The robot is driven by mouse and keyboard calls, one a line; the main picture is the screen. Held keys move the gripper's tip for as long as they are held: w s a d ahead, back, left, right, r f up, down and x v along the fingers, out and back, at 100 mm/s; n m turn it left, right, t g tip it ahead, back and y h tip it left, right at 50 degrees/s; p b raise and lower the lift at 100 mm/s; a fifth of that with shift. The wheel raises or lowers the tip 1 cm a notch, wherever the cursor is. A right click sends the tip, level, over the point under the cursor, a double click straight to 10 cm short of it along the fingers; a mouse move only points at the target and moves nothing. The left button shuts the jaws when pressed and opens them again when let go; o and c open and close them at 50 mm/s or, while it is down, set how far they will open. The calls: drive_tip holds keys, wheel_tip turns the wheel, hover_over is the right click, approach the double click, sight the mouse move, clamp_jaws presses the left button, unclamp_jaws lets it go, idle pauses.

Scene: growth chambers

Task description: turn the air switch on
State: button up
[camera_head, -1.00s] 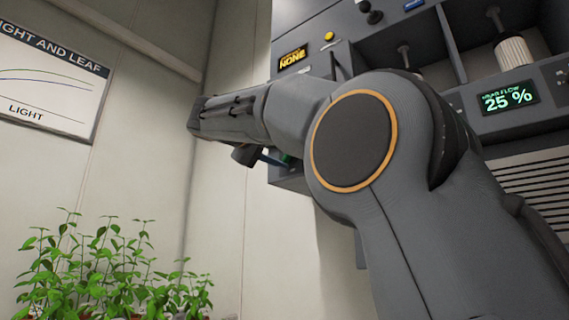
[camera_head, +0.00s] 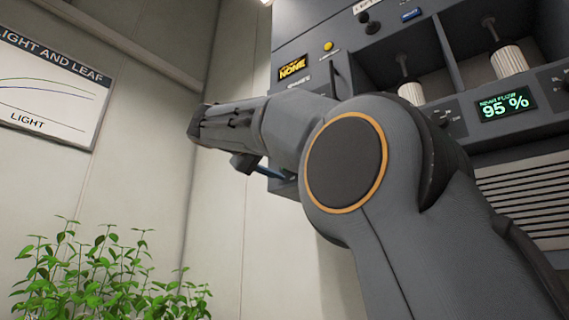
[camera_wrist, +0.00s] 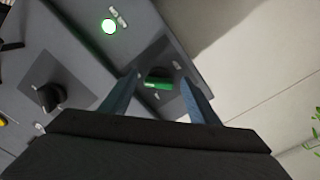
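In the wrist view a dark rotary switch (camera_wrist: 158,73) with a bright green mark sits on a dark square plate on the grey panel. Its label is too small to read, so I cannot tell for certain that it is the air switch. My gripper (camera_wrist: 158,82) is open, with one blue finger on each side of this switch and a visible gap to it. In the head view my gripper (camera_head: 264,170) is at the cabinet's left side, mostly behind my arm, and the switch is hidden.
A second black knob (camera_wrist: 48,98) and a lit round lamp (camera_wrist: 109,27) are on the same panel. The cabinet shows a yellow NONE display (camera_head: 292,67) and a green 95 % display (camera_head: 505,104). Plants (camera_head: 105,275) stand at lower left.

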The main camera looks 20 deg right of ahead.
drive_tip(key=v, duration=0.7)
drive_tip(key=shift+s+a, duration=0.25)
drive_tip(key=shift+a, duration=0.05)
drive_tip(key=shift+f, duration=0.1)
idle(0.4)
